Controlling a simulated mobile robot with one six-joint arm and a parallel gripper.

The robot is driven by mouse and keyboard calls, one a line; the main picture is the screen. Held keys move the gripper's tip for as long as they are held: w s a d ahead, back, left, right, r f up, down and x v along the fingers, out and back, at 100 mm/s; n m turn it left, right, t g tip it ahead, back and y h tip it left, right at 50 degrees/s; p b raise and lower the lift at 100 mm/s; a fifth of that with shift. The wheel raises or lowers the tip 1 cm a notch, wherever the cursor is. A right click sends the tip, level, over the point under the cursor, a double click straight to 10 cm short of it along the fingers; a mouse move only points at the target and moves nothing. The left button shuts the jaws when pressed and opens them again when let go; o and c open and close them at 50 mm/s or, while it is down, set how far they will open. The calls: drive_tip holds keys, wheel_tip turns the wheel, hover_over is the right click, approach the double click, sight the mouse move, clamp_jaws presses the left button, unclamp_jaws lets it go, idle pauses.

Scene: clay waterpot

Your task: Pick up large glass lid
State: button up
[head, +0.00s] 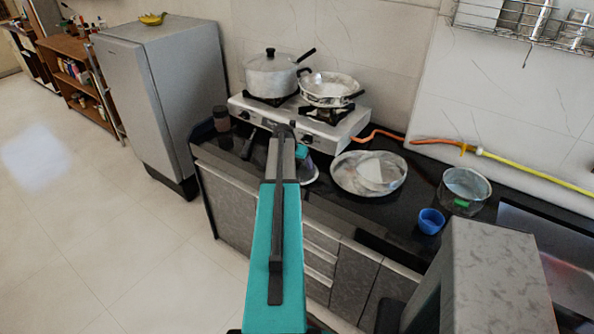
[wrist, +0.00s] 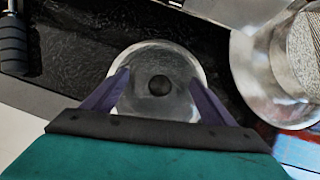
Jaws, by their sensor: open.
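The large glass lid (wrist: 150,105) is a clear round disc with a round black knob (wrist: 159,85) at its middle. It lies on the black counter. My gripper (wrist: 160,78) is open above it, with one purple finger on each side of the knob. No contact shows, and I cannot tell how high the fingertips are. In the head view my arm hides most of the lid; a pale edge (head: 312,178) shows beside my gripper (head: 303,153).
A wide metal pan (head: 342,182) stands right of the lid. The stove (head: 325,131) behind holds a lidded pot (head: 272,76) and a frying pan (head: 329,86). A blue cup (head: 431,221) and a glass pot (head: 465,188) stand farther right. A black handle (wrist: 12,45) is left of the lid.

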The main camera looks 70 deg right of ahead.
sight(297, 162)
clamp_jaws()
idle(0.3)
drive_tip(key=shift+r, duration=0.1)
drive_tip(key=shift+r+b, duration=0.3)
drive_tip(key=shift+b, duration=0.1)
wheel_tip(297, 162, up, 2)
drive_tip(key=shift+r+b, duration=0.2)
drive_tip(key=shift+b, duration=0.35)
drive_tip(key=s+a+r+b, duration=0.2)
drive_tip(key=s+a+b, duration=0.1)
drive_tip(key=a, duration=1.2)
drive_tip(key=shift+a+b, duration=0.35)
drive_tip(key=shift+b, duration=0.45)
